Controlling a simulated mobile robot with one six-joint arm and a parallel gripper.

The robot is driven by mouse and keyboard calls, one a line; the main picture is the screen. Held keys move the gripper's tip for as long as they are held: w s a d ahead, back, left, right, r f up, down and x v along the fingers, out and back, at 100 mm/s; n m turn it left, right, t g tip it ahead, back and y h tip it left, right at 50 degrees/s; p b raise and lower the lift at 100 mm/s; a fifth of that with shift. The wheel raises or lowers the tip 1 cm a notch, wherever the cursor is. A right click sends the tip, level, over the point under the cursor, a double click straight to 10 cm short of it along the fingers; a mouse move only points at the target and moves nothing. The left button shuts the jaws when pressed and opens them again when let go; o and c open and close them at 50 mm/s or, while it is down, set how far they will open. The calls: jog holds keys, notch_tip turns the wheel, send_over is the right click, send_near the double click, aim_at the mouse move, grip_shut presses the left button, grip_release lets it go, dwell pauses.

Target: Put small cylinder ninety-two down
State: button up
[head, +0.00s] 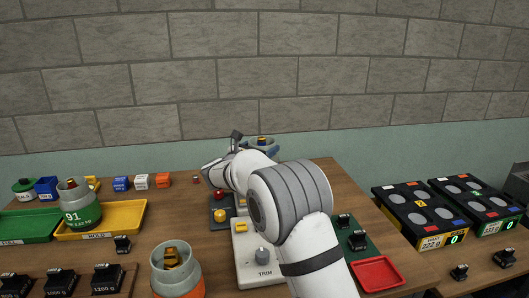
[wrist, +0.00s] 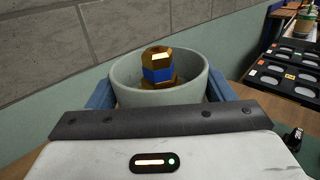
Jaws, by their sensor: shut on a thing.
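My gripper (wrist: 160,95) has its blue fingers on both sides of a small grey-green cylinder (wrist: 128,96) and is shut on it. The cylinder is upright, with a brass valve (wrist: 158,68) with a blue band inside its open collar. Its number is hidden, so I cannot confirm it is ninety-two. In the head view my gripper is beyond my arm, toward the far edge of the table; the held cylinder's top (head: 262,138) shows there, its lower part hidden. I cannot tell its height above the surface.
Cylinder 91 (head: 72,208) stands on the yellow HOLD tray (head: 128,217) at left. An orange-banded cylinder (head: 178,280) stands at the front. A TRIM box (head: 248,268) is beside my arm. A red tray (head: 378,273) and black scales (head: 421,217) are at right.

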jog(key=shift+f, duration=0.45)
jog(key=shift+f, duration=0.2)
jog(key=o, duration=2.1)
jog(key=shift+c, duration=0.2)
